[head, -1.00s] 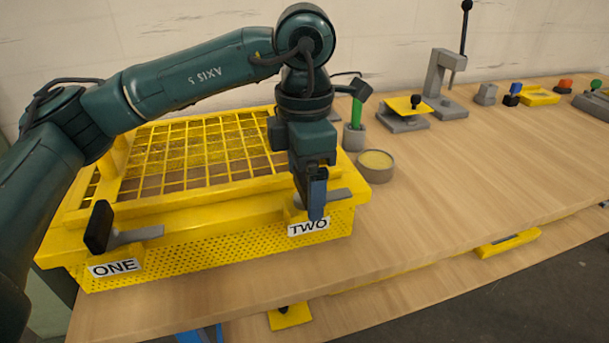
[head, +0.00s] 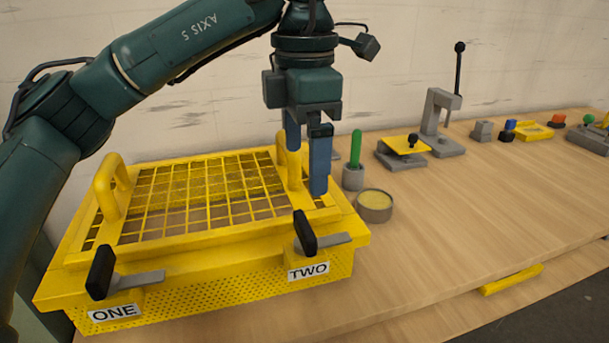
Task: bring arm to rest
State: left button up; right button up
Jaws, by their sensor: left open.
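My left gripper (head: 307,180) is open and empty, pointing down, with two blue fingers. It hangs over the right end of a yellow basket (head: 200,296) with a grid lid (head: 215,232). The fingers overlap the lid's right handle (head: 281,165) in the picture; I cannot tell whether they touch it. Below the gripper, the black-handled clamp at label TWO (head: 305,233) is apart from the fingers. A like clamp at label ONE (head: 101,272) is at the front left. My right gripper is not in view.
The lid's left handle (head: 111,186) stands at the left. To the right are a round tin (head: 374,206), a green-handled tool in a grey cup (head: 354,170), a yellow-topped fixture (head: 404,146) and a lever press (head: 441,120).

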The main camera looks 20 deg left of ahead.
pick_arm(q)
jog(key=shift+r, duration=0.6)
